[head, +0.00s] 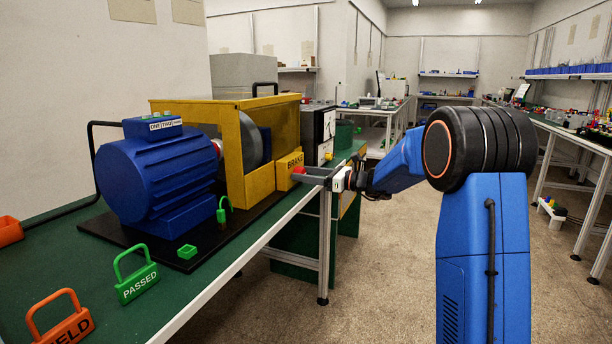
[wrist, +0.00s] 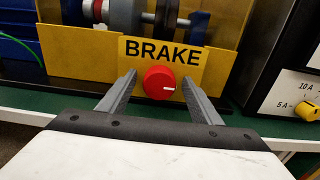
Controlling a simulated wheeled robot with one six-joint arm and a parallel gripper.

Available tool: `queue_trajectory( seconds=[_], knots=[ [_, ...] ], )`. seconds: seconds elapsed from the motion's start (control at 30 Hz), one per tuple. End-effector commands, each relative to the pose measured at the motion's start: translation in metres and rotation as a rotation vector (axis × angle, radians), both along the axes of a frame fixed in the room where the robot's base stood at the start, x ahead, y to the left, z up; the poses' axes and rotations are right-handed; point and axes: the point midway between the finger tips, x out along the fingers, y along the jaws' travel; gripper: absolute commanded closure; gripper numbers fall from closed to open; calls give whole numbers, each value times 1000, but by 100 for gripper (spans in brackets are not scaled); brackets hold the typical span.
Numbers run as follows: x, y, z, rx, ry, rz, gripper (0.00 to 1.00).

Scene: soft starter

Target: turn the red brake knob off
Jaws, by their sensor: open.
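The red brake knob (wrist: 159,83) is round with a white mark pointing to the right. It sits on the yellow box below the black BRAKE label (wrist: 163,53). In the wrist view my gripper (wrist: 160,86) is open, with one grey finger on each side of the knob and a visible gap on both sides. In the head view my gripper (head: 317,175) reaches in from the right towards the yellow BRAKE box (head: 289,171).
A blue motor (head: 155,178) and a yellow guard frame (head: 232,152) stand on the green bench. A panel with a yellow knob (wrist: 307,111) is right of the brake. Green PASSED (head: 136,280) and orange (head: 62,322) tags lie in front.

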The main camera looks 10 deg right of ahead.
Motion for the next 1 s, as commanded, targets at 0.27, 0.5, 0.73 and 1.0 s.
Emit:
queue_trajectory(
  seconds=[0.27,0.5,0.73,1.0],
  knots=[
    [0,0,0,0,0,0,65],
    [0,0,0,-2,-2,0,83],
    [-1,0,0,-31,-43,0,83],
    [-2,0,0,-138,-189,0,83]
  ],
)
